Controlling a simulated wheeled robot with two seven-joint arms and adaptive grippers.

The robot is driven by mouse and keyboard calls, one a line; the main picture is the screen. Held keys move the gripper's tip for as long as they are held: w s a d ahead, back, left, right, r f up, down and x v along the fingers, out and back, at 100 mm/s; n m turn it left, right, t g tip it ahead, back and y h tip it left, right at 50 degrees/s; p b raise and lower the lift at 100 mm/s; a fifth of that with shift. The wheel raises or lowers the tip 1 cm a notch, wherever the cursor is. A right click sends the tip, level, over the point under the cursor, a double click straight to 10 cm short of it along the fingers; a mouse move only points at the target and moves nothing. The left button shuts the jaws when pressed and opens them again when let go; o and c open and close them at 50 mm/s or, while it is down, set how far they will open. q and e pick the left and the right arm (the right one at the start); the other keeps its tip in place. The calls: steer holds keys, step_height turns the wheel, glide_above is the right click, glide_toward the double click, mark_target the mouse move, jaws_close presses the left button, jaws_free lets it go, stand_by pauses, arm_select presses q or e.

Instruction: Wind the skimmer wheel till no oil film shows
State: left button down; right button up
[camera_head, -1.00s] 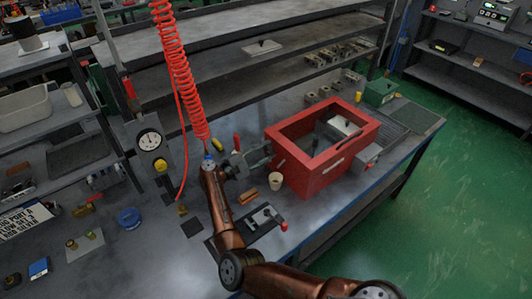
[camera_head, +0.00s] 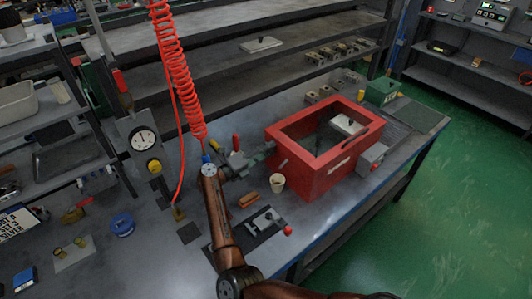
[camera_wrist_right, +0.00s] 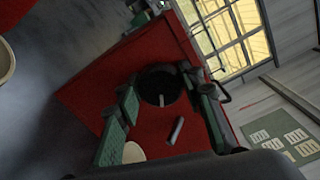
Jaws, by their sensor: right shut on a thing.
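The red open-topped box (camera_head: 312,182) stands on the bench at the centre right. In the right wrist view its red side (camera_wrist_right: 90,82) carries a dark round wheel or knob (camera_wrist_right: 160,86) with a small pale handle. My right gripper (camera_head: 268,151) reaches the box's left side. Its green-padded fingers (camera_wrist_right: 168,108) are on both sides of the wheel, shut on it. My left gripper is out of view.
A paper cup (camera_head: 278,183) stands close in front of the box. A black plate with a red-knobbed lever (camera_head: 262,224) lies nearer. A dial gauge (camera_head: 144,140) stands at the left, and a red coiled hose (camera_head: 180,80) hangs beside my arm. A grey box (camera_head: 372,158) is at the red box's right.

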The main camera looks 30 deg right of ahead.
arm_select(q)
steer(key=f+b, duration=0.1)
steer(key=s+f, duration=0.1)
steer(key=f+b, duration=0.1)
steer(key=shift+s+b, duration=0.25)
steer(key=shift+b, duration=0.1)
arm_select(e)
steer(key=m, duration=0.4)
steer(key=shift+f+m, duration=0.1)
steer(key=shift+m, duration=0.2)
steer(key=o, duration=1.2)
steer(key=shift+c, duration=0.2)
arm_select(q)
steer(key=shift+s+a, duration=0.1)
arm_select(e)
steer(key=s+a, duration=0.1)
steer(key=a, duration=1.1)
